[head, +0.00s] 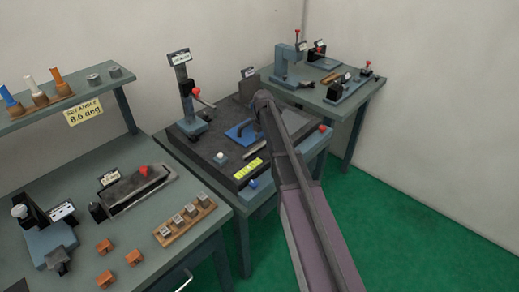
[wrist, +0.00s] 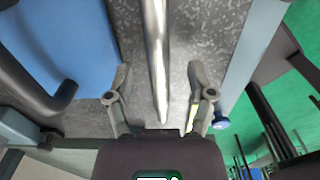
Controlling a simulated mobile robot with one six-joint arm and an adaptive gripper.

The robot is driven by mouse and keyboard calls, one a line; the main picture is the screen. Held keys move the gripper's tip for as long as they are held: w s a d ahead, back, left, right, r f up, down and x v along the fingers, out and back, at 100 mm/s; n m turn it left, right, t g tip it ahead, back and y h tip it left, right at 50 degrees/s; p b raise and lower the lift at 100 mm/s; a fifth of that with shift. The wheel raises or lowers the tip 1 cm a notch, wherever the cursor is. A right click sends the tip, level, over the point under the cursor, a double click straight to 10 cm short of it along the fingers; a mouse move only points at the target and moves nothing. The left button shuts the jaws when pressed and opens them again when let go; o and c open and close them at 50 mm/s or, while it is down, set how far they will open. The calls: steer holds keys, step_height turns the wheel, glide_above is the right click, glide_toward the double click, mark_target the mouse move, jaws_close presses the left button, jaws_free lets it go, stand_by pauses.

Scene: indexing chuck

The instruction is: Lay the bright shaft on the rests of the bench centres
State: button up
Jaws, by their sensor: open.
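The bright shaft (wrist: 157,50) lies on a speckled grey plate in the wrist view. Its near end is between my fingers, and its far end runs out of the top of the picture. My gripper (wrist: 160,80) is open, one finger each side of the shaft, with gaps on both sides. In the head view a short bright bar, seemingly the shaft (head: 254,150), shows beside my arm; my fingers are hard to make out there. A fixture with red-knobbed ends on the far right bench, apparently the bench centres (head: 348,90), stands well away from my gripper.
A blue fixture (wrist: 70,40) with a dark handle stands close left of my gripper. A stand with a red-knobbed lever (head: 190,95) is behind. A grey press-like frame (head: 288,68) stands left of the apparent centres.

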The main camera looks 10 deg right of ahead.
steer(key=shift+f+b, duration=0.6)
steer(key=shift+f, duration=0.25)
steer(key=shift+c, duration=0.2)
jaws_close()
